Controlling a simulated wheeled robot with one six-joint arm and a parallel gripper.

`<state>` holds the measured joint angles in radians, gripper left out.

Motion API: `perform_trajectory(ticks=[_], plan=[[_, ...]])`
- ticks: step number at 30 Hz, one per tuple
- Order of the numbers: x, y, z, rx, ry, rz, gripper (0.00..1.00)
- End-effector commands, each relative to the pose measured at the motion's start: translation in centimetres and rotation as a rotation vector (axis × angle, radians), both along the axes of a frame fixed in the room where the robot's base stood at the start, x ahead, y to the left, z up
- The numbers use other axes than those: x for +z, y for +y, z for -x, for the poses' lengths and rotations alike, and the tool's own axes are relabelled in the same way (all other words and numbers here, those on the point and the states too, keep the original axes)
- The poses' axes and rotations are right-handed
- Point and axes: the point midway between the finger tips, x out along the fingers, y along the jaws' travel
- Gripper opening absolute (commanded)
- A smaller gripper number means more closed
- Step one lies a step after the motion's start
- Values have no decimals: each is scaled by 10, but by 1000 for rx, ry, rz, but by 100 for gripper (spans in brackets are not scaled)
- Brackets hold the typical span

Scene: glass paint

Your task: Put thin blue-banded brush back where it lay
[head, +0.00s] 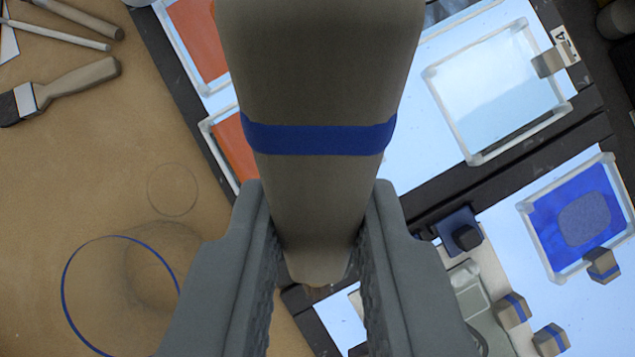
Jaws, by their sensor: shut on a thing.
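A brush handle (320,70) with a blue band fills the top middle of the head view, very close to the camera. It tapers down to a blunt end between the finger pads. My gripper (317,225) is shut on this handle near that end. The handle's far end is cut off by the top edge, and no bristles show. I cannot tell from this view whether it is the thin brush.
Brown bench (100,190) at left carries a flat brush (70,88) and a blue-rimmed clear round thing (66,300). The light panel at right holds a clear pane (497,90), a blue pane (545,225), orange panes (197,35) and small blue-banded pieces (513,311).

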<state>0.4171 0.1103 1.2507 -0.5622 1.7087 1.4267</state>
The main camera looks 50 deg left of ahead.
Motion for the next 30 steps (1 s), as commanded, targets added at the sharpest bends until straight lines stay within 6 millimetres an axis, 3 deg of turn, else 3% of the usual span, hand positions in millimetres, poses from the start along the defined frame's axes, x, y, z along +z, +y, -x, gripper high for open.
perform_trajectory(ticks=[18,30], plan=[[57,0,-1,0,0,0,0],[61,0,0,-1,-3,-6,0]])
